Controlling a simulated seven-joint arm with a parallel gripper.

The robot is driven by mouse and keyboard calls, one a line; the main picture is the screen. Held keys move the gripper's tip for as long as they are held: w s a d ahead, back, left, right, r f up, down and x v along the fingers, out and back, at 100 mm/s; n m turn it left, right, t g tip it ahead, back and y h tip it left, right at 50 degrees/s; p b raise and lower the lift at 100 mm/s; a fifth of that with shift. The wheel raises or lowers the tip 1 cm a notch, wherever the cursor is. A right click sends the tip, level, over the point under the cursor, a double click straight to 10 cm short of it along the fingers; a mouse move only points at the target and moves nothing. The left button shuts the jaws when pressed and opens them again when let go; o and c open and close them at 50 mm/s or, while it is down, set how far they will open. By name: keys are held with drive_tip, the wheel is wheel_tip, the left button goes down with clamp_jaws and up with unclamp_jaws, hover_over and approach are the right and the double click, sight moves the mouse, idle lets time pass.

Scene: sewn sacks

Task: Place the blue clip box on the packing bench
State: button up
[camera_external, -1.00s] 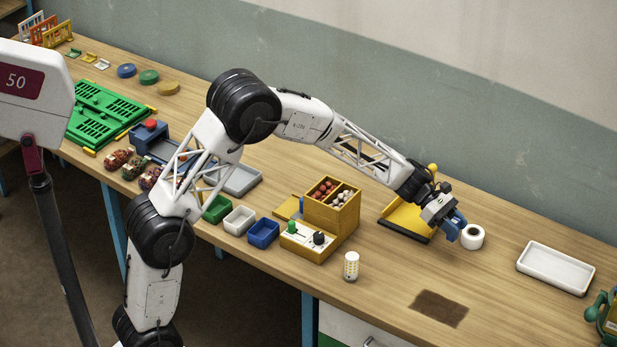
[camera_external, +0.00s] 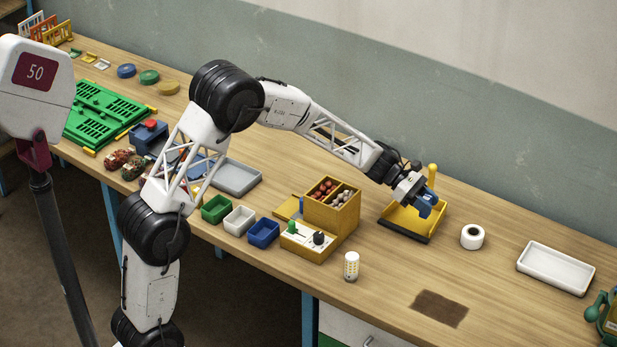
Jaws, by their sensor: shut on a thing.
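My gripper (camera_external: 428,206) is above the yellow tray-like stand (camera_external: 403,220), right of the bench's middle. It is shut on a small blue thing at its fingertips. The thing is small in the picture and partly covered by the gripper, so I cannot tell for sure that it is the blue clip box. A blue open box (camera_external: 263,233) stands on the packing bench (camera_external: 350,300), at the right end of a row beside a white box (camera_external: 239,220) and a green box (camera_external: 216,208). My gripper is well to the right of that row.
A yellow box with red and white pieces (camera_external: 332,205) stands left of my gripper. A white roll (camera_external: 472,237), a white tray (camera_external: 556,268) and a white perforated cylinder (camera_external: 351,266) stand on the bench. Bare wood lies around the brown patch (camera_external: 439,308).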

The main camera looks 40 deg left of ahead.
drive_tip(key=a+n+t+y, duration=0.2)
drive_tip(key=a+n+t, duration=0.5)
drive_tip(key=a, duration=3.6)
drive_tip(key=s+a+f+n+t+y, duration=0.2)
drive_tip(key=s+a+n+y, duration=0.1)
drive_tip(key=s+a, duration=0.9)
drive_tip(key=s+a+f+n+t+y, duration=0.2)
drive_tip(key=s+a, duration=1)
drive_tip(key=a, duration=0.8)
drive_tip(key=shift+s+a+f+n+t+y, duration=0.25)
drive_tip(key=shift+a+f+n+t+y, duration=0.1)
drive_tip(key=shift+n+t+y, duration=0.35)
drive_tip(key=shift+f, duration=0.1)
drive_tip(key=shift+d+f, duration=0.1)
drive_tip(key=shift+f, duration=2.45)
drive_tip(key=shift+f, duration=0.15)
drive_tip(key=o, duration=0.6)
drive_tip(key=shift+o, duration=0.2)
